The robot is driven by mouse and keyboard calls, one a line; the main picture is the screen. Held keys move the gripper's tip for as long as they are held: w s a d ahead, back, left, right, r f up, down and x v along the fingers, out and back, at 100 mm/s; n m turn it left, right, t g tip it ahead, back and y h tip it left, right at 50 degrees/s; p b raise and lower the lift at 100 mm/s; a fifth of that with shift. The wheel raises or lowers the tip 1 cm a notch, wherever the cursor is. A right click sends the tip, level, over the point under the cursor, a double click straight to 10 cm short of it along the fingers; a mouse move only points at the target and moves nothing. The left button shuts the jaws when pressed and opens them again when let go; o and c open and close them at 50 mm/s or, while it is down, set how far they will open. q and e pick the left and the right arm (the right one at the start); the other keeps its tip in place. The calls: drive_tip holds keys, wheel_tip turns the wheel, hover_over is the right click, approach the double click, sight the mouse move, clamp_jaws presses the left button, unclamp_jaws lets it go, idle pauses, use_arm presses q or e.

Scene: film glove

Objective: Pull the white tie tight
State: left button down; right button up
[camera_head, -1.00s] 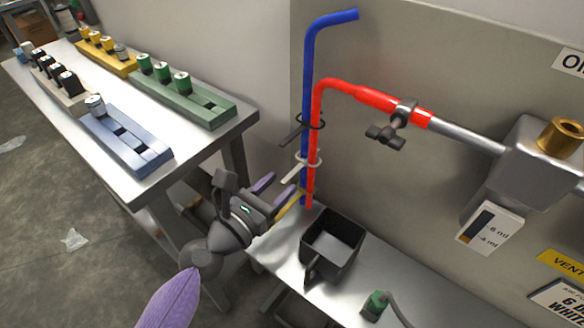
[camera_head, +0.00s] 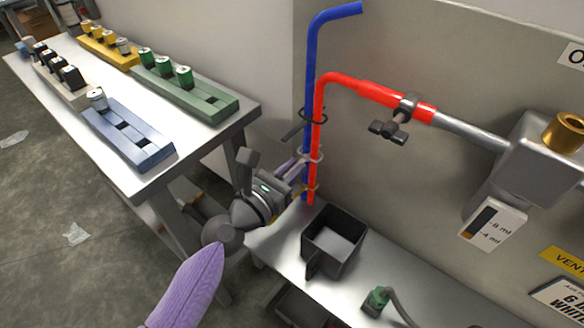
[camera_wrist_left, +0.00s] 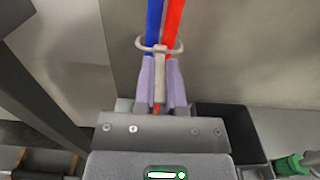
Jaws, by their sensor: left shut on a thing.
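The white tie (camera_head: 311,156) loops around the blue tube (camera_head: 310,60) and the red tube (camera_head: 317,120), and stands loose and wide of them. It also shows in the left wrist view (camera_wrist_left: 174,49). My left gripper (camera_head: 297,166) is shut on the tie's pale tail (camera_wrist_left: 159,78), which lies between its two purple fingers. A black tie (camera_head: 312,116) circles the tubes above. A yellow tie (camera_head: 312,188) circles them below, partly hidden by the gripper. My right gripper is not in view.
A black open bin (camera_head: 334,240) sits on the metal shelf just below and right of the tubes. A black-handled valve (camera_head: 388,130) is on the red tube. A table (camera_head: 75,70) with blocks of vials stands at left.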

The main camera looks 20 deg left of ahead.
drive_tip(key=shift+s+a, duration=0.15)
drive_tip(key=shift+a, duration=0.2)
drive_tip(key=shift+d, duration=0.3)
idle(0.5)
